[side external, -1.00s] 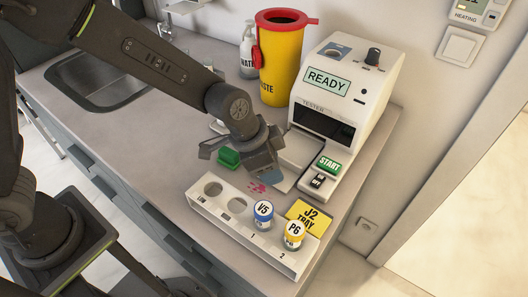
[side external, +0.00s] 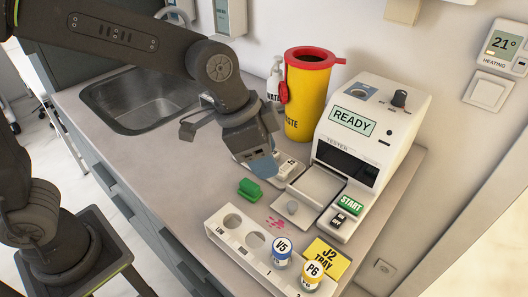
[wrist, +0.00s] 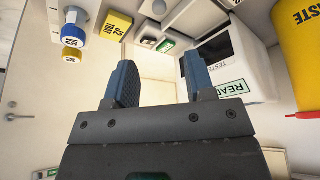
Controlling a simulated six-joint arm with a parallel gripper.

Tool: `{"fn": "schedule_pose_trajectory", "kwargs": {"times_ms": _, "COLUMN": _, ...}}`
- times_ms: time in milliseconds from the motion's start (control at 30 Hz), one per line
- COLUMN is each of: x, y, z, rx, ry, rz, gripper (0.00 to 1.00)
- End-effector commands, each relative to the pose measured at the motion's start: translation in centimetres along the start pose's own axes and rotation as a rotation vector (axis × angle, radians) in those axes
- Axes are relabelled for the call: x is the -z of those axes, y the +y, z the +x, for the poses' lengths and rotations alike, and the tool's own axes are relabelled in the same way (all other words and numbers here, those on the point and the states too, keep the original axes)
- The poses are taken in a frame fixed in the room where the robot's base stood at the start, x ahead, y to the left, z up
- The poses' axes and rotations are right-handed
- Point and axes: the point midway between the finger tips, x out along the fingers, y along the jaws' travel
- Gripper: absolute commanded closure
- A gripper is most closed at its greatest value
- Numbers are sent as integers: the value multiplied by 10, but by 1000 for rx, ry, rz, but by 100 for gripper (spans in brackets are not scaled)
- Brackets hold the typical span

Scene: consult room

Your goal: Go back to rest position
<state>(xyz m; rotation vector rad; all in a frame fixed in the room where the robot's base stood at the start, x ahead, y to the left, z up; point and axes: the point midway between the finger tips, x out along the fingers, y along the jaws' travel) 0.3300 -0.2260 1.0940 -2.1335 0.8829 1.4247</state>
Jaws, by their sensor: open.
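My gripper (side external: 224,150) hangs above the counter with its jaws apart and nothing between them. It also shows empty in the wrist view (wrist: 160,78), with two blue-grey fingers spread wide. Below it in the side view, a green block (side external: 250,189) lies on the counter, apart from the fingers. The upper arm crosses the top left of the side view.
A white rack (side external: 238,252) holds vials V5 (side external: 282,250) and P6 (side external: 311,275); two holes at its left are empty. The tester (side external: 375,120) reads READY. A yellow waste bin (side external: 306,100) and sink (side external: 140,100) stand behind. Pink marks (side external: 275,222) are on the counter.

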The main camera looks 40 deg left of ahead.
Motion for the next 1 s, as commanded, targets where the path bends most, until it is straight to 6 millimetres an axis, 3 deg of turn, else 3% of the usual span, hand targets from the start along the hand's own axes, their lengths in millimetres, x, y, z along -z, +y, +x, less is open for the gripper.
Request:
{"fn": "schedule_pose_trajectory", "kwargs": {"times_ms": 200, "x": -1, "y": -1, "z": -1, "rx": 2, "ry": 1, "rz": -5, "gripper": 50}}
{"fn": "schedule_pose_trajectory", "kwargs": {"times_ms": 333, "x": -15, "y": -10, "z": -18, "rx": 30, "ry": 11, "rz": -64, "gripper": 50}}
{"fn": "schedule_pose_trajectory", "kwargs": {"times_ms": 467, "x": -52, "y": -27, "z": -52, "rx": 96, "ry": 30, "rz": -206, "gripper": 50}}
{"fn": "schedule_pose_trajectory", "kwargs": {"times_ms": 633, "x": -115, "y": -39, "z": -89, "rx": 204, "ry": 57, "rz": -437, "gripper": 50}}
{"fn": "schedule_pose_trajectory", "kwargs": {"times_ms": 800, "x": -163, "y": -39, "z": -105, "rx": 291, "ry": 82, "rz": -617, "gripper": 50}}
{"fn": "schedule_pose_trajectory", "kwargs": {"times_ms": 1000, "x": -186, "y": -36, "z": -109, "rx": 335, "ry": 93, "rz": -707, "gripper": 50}}
